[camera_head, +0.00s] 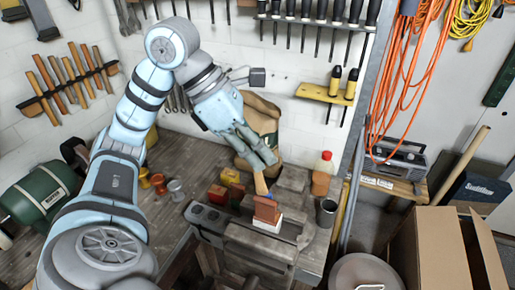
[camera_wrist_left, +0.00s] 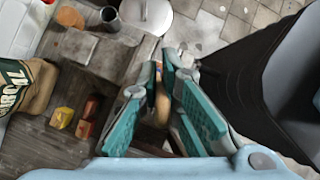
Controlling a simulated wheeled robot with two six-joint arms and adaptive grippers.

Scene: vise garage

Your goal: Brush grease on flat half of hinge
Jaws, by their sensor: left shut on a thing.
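My left gripper (camera_head: 262,161) reaches down over the workbench vise and is shut on a brush. The brush's light wooden handle (camera_head: 261,184) points down from the fingertips. In the left wrist view the wooden handle (camera_wrist_left: 161,106) shows between the teal fingers. Below the handle is a reddish-brown block-like part (camera_head: 267,208) with a white piece (camera_head: 268,225) under it, over the vise (camera_head: 258,246). I cannot tell brush head from hinge there, or whether they touch. The hinge is not clearly made out. My right gripper is out of view.
Small red and yellow boxes (camera_head: 217,194) stand left of the vise. A paper sack (camera_head: 262,118) and a red-capped bottle (camera_head: 323,174) stand behind it. A metal cup (camera_head: 327,212) is to the right. An open cardboard box (camera_head: 442,250) fills the lower right.

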